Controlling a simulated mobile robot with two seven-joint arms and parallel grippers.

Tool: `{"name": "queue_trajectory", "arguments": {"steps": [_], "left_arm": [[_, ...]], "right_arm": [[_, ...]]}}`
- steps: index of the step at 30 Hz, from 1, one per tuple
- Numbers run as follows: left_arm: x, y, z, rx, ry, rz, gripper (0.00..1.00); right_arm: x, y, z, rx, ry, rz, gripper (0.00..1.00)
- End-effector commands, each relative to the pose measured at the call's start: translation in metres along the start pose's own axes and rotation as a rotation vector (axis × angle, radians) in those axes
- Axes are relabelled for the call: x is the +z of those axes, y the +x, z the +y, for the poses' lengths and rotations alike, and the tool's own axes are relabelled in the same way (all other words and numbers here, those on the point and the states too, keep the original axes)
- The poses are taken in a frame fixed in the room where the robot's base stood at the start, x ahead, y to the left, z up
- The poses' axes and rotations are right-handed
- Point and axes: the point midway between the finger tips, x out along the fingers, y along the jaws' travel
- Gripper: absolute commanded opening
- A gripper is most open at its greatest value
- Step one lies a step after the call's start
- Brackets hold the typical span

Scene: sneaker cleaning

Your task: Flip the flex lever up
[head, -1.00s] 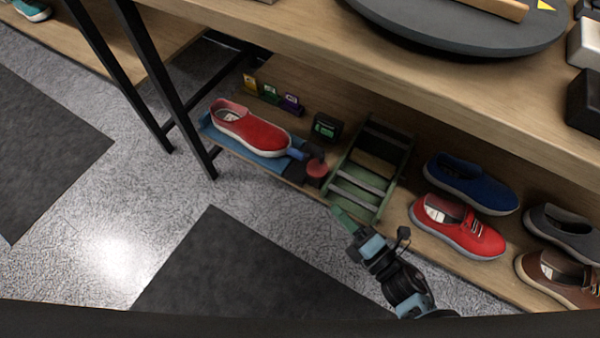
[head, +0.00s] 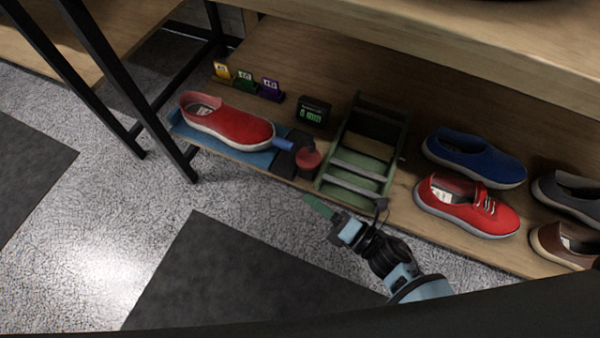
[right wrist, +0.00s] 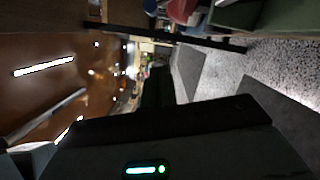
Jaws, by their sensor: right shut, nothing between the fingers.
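A red slip-on sneaker (head: 228,122) sits on a blue plate (head: 252,157) on the lower shelf. At its toe are a short blue rod (head: 284,145), a dark block (head: 286,165) and a round red knob (head: 308,159). I cannot tell which of these parts is the flex lever. My right gripper (head: 319,206) is shut and empty. In the head view it appears just in front of the shelf edge, below the red knob and apart from it. In the right wrist view a red part (right wrist: 181,9) shows at the top edge. My left gripper is not in view.
A green slatted rack (head: 355,185) stands right of the knob. A small dark display (head: 313,112) and several coloured tags (head: 245,83) stand behind. A black table leg (head: 125,85) stands at left; floor in front is open.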

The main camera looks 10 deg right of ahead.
Motion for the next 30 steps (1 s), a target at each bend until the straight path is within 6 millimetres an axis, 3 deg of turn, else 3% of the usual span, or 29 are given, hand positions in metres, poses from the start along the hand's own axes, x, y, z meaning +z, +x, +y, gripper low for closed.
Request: {"name": "queue_trajectory", "arguments": {"steps": [17, 22, 30], "left_arm": [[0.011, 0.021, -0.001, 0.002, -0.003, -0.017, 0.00], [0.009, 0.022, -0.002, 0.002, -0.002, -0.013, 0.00], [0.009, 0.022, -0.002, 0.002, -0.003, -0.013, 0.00]], "right_arm": [[0.000, 0.098, -0.001, 0.002, 0.001, 0.000, 0.00], [0.025, 0.102, 0.000, 0.001, -0.003, 0.000, 0.00], [0.038, 0.105, 0.000, 0.001, 0.002, 0.000, 0.00]]}}
